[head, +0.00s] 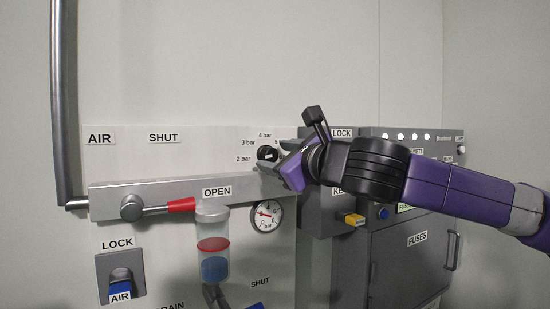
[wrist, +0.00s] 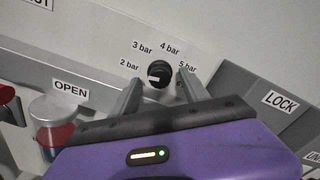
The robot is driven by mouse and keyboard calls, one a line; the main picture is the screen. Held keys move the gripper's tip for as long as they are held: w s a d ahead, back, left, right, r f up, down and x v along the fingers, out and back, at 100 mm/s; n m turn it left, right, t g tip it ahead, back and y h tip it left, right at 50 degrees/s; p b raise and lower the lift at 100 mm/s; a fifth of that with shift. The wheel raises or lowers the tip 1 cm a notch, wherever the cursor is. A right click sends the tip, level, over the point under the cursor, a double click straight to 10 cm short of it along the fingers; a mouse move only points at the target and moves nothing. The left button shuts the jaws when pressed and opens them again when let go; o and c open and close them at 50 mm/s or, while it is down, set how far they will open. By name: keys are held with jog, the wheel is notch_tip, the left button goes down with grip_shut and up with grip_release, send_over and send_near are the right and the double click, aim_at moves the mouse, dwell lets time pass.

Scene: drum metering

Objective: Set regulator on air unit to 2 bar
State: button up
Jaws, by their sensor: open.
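The regulator is a black round knob (head: 267,153) on the air unit panel (head: 150,165), with labels from 2 bar to 5 bar around it. In the wrist view the knob (wrist: 159,74) has a white mark on its left side, pointing left and slightly down, near or just below the 2 bar label (wrist: 129,65). My gripper (head: 275,168) is at the knob's lower right in the head view. In the wrist view its open fingers (wrist: 161,82) stand on either side of the knob; contact cannot be told. The round gauge (head: 267,214) has a red needle pointing left; its value is unclear.
A red-handled lever (head: 181,205) lies horizontal by the OPEN label on a grey bar. A clear bowl (head: 213,245) with red and blue parts hangs below. A grey fuse cabinet (head: 410,262) and key box stand right, close to my arm. Bare wall lies above.

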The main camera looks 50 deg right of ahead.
jog(key=v, duration=0.6)
jog(key=shift+s+b, duration=0.25)
jog(key=shift+b, duration=0.05)
jog(key=shift+a, duration=0.1)
